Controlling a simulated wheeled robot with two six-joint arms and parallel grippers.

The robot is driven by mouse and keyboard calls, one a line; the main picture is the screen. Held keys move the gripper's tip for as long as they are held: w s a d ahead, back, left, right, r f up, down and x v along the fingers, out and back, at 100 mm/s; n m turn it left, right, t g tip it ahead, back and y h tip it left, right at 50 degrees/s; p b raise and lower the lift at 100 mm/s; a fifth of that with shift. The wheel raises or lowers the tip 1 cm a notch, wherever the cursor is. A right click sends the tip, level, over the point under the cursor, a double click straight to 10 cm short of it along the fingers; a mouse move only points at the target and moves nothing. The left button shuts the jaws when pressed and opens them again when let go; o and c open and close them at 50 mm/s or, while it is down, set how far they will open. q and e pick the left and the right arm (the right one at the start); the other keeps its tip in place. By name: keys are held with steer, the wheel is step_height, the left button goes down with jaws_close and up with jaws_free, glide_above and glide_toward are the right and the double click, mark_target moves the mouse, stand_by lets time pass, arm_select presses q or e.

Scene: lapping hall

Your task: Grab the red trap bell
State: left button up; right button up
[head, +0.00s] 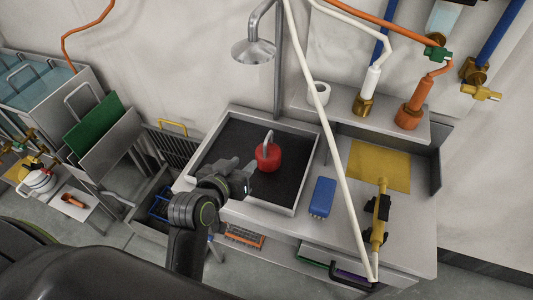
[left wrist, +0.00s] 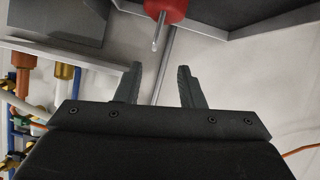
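The red trap bell (head: 268,158), with a grey loop handle on top, stands in the dark-floored shallow basin (head: 297,205) of the steel bench in the head view. My left gripper (head: 247,178) is in front of the bell and to its left, over the basin's front rim. In the left wrist view, the bell (left wrist: 166,9) is cut off by the top edge, and its handle points down toward the gap between my open, empty left fingers (left wrist: 158,68). The fingers are apart from the bell. My right gripper is not in view.
A shower head (head: 254,50) hangs on a pipe behind the basin. A white pole (head: 332,130) slants down to its right. A blue brush (head: 322,197), a yellow cloth (head: 379,166) and a brass valve piece (head: 378,222) lie on the right side of the bench.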

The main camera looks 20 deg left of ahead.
mark_target(270, 135)
arm_select(q)
steer(key=x, duration=0.3)
steer(key=r+p+x, duration=0.1)
steer(key=x, duration=0.7)
steer(key=shift+w+d+r, duration=0.15)
steer(key=shift+w+r, duration=0.2)
steer(key=shift+w, duration=0.2)
steer(key=shift+w+f+p, duration=0.15)
steer(key=shift+w+p, duration=0.15)
steer(key=shift+w, duration=0.05)
steer(key=shift+w+d, duration=0.15)
steer(key=shift+w, duration=0.3)
steer(key=p+x, duration=0.1)
steer(key=x, duration=0.2)
steer(key=shift+d, duration=0.1)
steer(key=shift+w+f, duration=0.3)
steer(key=shift+w, duration=0.15)
steer(key=shift+t, duration=0.3)
